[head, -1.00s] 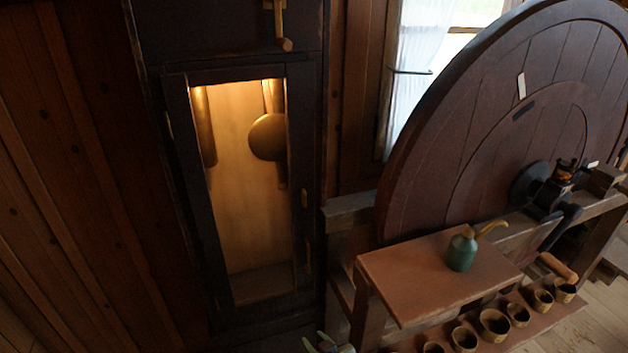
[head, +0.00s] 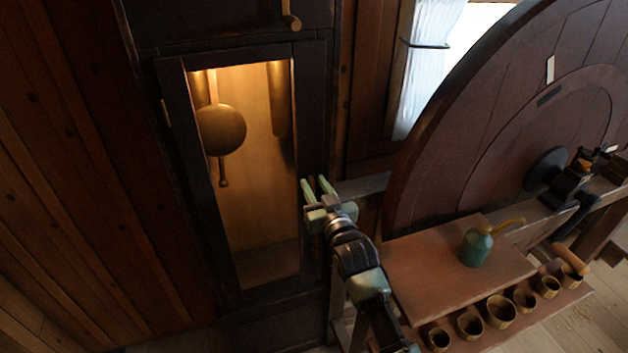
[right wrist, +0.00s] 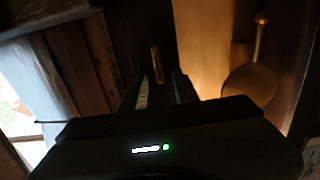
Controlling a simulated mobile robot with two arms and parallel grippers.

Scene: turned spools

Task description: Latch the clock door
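The clock door (head: 218,220) is a dark framed door with a glass pane on the tall dark clock case (head: 230,22) at the left of the head view. It looks flush with the case; I cannot tell whether a small gap remains. My right gripper (head: 315,183) is open at the door's right edge, its two green fingers pointing up. In the right wrist view, a small upright brass piece (right wrist: 156,62), seemingly the latch handle, shows just beyond the fingertips, between the finger lines. Contact is not visible. The left gripper is out of view.
A brass pendulum (head: 221,129) hangs inside the lit case. To the right are a bench (head: 450,275) with a green oil can (head: 477,247), a row of small cups (head: 501,311), and a large wooden wheel (head: 470,120). A curtained window (head: 430,60) is behind.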

